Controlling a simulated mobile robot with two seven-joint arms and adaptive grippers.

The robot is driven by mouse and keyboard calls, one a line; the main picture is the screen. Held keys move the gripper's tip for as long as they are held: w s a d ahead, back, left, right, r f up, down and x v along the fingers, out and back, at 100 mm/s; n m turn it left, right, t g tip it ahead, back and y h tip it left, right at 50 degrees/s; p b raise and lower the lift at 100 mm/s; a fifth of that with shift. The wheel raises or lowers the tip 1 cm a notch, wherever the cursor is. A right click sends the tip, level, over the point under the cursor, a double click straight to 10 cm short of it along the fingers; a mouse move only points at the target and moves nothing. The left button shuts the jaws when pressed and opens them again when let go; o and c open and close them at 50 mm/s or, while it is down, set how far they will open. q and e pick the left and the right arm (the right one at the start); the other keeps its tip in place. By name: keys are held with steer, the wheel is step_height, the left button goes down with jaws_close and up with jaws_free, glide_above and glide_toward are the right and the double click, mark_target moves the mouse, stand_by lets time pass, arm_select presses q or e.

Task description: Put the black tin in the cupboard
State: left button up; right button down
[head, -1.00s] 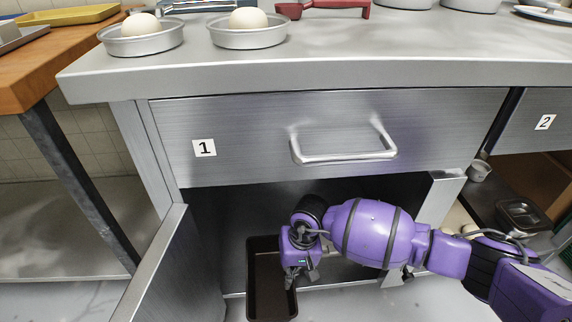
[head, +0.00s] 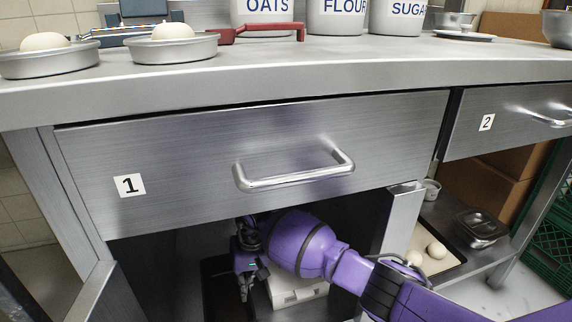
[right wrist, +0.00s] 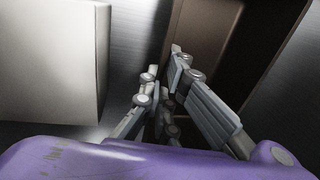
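The black tin (head: 214,278) is a long, dark, open baking tin. It is inside the open cupboard under drawer 1, low at the left; its lower part is cut off by the picture edge. My right gripper (head: 245,288) reaches into the cupboard at the tin's right rim. In the right wrist view the fingers (right wrist: 166,72) are close together on the tin's side wall (right wrist: 205,35), shut on it. The cupboard (head: 170,270) has its left door (head: 85,300) and right door (head: 402,220) swung open. My left gripper is out of view.
A white box (head: 297,290) stands in the cupboard just right of the tin; it also shows in the right wrist view (right wrist: 50,60). The closed drawer 1 (head: 200,160) is above my arm. Shelf items, including a metal container (head: 480,226), are at the right.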

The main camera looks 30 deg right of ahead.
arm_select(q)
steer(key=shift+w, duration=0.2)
arm_select(e)
steer(key=shift+w, duration=0.2)
steer(key=c, duration=2)
jaws_free()
steer(key=shift+f, duration=0.1)
arm_select(q)
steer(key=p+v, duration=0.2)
steer(key=p, duration=0.1)
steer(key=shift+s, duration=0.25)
arm_select(e)
steer(key=r, duration=0.5)
steer(key=d+r, duration=0.1)
steer(key=r, duration=0.1)
steer(key=shift+s+r, duration=0.25)
steer(key=shift+r, duration=0.15)
